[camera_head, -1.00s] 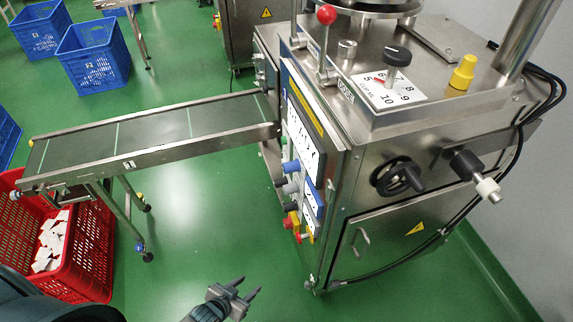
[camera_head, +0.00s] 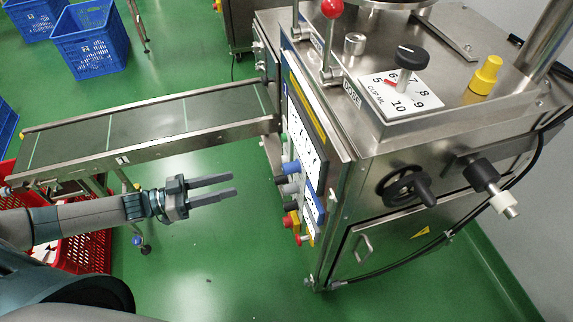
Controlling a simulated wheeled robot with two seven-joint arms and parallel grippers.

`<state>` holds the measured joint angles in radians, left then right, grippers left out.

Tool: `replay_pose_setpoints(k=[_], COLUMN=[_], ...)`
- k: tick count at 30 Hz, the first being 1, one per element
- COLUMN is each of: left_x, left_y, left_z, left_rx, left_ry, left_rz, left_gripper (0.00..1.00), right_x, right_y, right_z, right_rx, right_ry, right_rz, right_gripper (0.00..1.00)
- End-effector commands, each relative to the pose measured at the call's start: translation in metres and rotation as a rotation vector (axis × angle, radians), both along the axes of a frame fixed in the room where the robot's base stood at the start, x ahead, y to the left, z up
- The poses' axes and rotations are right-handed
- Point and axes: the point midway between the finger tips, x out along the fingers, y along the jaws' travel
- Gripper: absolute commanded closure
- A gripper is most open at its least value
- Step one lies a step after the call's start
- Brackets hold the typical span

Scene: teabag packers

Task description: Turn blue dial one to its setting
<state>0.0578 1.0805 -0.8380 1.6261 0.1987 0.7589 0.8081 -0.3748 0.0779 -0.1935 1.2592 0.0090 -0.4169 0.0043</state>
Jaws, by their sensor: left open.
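The steel machine's front control panel (camera_head: 308,150) faces left and is seen at a steep angle. A blue dial (camera_head: 290,168) sticks out from it, with a grey knob (camera_head: 288,188) and a dark knob below; its pointer and setting marks cannot be read from here. My left gripper (camera_head: 234,184) is open and empty, its two fingers pointing right toward the panel. It is left of the blue dial, apart from it, over the green floor. My right gripper is not in view.
A conveyor (camera_head: 150,122) runs left from the machine, behind my left arm. A red crate (camera_head: 88,250) stands under its far end, partly hidden by my arm. Red and yellow knobs (camera_head: 291,220) sit low on the panel. Floor between gripper and panel is clear.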

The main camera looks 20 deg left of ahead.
Motion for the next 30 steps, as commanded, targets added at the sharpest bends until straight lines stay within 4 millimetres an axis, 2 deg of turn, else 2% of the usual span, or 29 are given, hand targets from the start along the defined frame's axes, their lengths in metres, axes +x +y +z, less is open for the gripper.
replay_pose_setpoints(k=[11,17,24,30], left_x=[0.000,0.005,0.021,0.041], left_y=[0.000,-0.007,-0.031,-0.060], left_z=[0.002,0.002,0.004,0.004], left_rx=[-0.004,-0.003,-0.006,-0.005], left_ry=[0.000,-0.002,-0.002,-0.002], left_rz=[-0.003,-0.002,-0.003,-0.003], left_gripper=[0.56,0.56,0.56,0.56], right_x=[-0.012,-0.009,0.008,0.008], right_y=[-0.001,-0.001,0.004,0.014], right_z=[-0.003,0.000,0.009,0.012], right_rx=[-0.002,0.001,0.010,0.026], right_ry=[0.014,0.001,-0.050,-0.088], right_rz=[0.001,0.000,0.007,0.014], right_gripper=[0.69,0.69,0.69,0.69])
